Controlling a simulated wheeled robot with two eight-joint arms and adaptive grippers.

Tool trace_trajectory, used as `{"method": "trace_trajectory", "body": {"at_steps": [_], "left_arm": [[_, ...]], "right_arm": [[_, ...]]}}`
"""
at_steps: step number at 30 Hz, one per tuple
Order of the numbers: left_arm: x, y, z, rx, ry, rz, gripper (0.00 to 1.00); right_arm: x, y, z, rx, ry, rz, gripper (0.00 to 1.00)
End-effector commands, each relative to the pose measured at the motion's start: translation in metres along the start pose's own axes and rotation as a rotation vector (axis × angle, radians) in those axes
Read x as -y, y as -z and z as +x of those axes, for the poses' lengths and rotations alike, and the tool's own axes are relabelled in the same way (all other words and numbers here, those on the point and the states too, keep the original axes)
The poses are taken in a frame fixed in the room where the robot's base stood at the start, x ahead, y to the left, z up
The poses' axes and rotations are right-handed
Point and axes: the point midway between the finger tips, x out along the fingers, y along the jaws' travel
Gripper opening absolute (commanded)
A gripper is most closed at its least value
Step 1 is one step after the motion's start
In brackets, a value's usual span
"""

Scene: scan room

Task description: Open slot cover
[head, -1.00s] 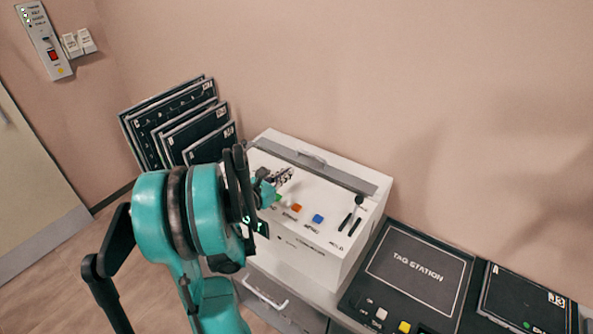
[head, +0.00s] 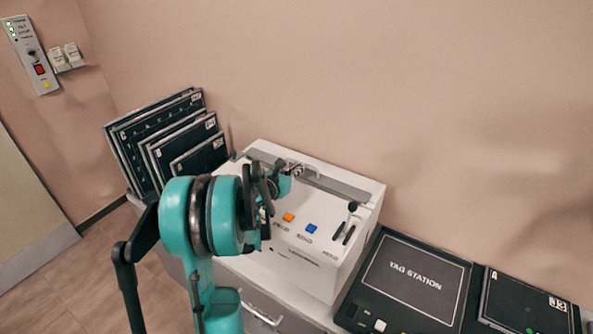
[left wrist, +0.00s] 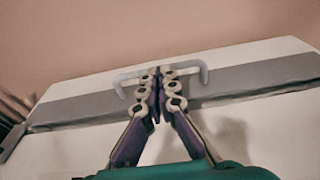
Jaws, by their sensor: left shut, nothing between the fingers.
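The slot cover (head: 343,188) is a grey strip along the back of the white machine's (head: 318,268) top and looks closed. It also spans the left wrist view (left wrist: 255,85). Its pale handle (left wrist: 204,78) is a bar with bent ends. My left gripper (head: 296,170) is shut and empty, with its fingertips at the handle. In the left wrist view the closed fingertips (left wrist: 157,72) overlap the middle of the handle; I cannot tell whether they touch it. My left arm hides the machine's left part in the head view. My right gripper is not in view.
The machine's front top carries an orange button (head: 289,217), a blue button (head: 311,229) and a black lever (head: 352,207). Dark panels (head: 180,140) stand behind on the left. The wall rises close behind.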

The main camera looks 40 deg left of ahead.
Motion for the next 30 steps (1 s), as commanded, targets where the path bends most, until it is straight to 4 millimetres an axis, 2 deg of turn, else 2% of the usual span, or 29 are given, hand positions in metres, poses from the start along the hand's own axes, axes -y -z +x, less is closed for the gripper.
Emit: {"method": "trace_trajectory", "body": {"at_steps": [5,12,14,30], "left_arm": [[0.0,-0.001,0.005,0.0,0.001,0.001,0.0],[0.001,-0.008,0.043,0.0,0.002,0.0,0.0],[0.0,-0.009,0.049,0.0,0.001,0.0,0.0],[0.002,-0.013,0.043,0.0,0.003,0.001,0.0]], "right_arm": [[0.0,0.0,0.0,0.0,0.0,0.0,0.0],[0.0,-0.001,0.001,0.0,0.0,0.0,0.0],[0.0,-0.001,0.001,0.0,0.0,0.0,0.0],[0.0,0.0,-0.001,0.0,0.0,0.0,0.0]]}}
